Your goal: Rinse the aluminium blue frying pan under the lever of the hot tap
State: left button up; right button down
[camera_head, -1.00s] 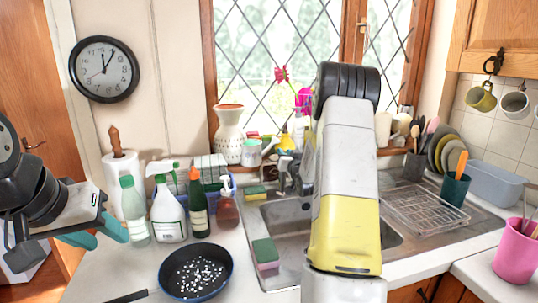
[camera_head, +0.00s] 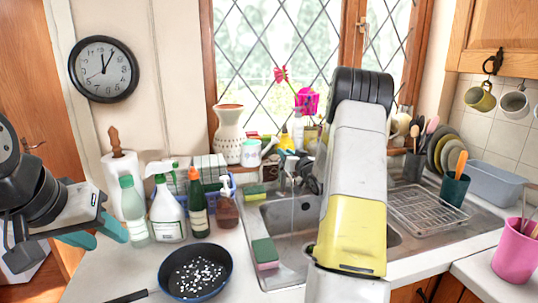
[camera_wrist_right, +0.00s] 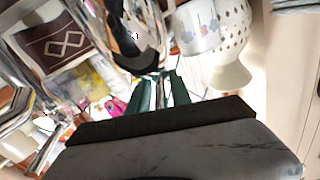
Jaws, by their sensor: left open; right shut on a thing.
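The blue-rimmed frying pan (camera_head: 195,272) lies on the counter left of the sink, with white bits scattered on its dark inside. Its handle points to the lower left. My left gripper (camera_head: 98,232) is open and empty above the counter's left end, apart from the pan. My right arm reaches over the sink to the tap (camera_head: 290,168). My right gripper (camera_wrist_right: 165,92) is shut on what looks like the tap lever (camera_wrist_right: 140,58); the grip is partly hidden in the head view. A thin pale line below the spout looks like running water (camera_head: 292,208).
The sink (camera_head: 290,245) has a sponge (camera_head: 265,252) on its left rim. Several bottles, such as the white spray bottle (camera_head: 167,212), stand behind the pan. A wire rack (camera_head: 425,210) and a pink pot (camera_head: 515,252) are on the right.

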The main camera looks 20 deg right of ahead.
jog(key=shift+n+y, duration=0.6)
jog(key=shift+y, duration=0.3)
jog(key=c, duration=1.5)
grip_release()
jog(key=shift+o, duration=0.2)
jog(key=shift+s+d, duration=0.15)
jog(key=shift+s, duration=0.1)
jog(key=s+d, duration=0.1)
jog(key=s, duration=0.6)
jog(key=shift+d, duration=0.15)
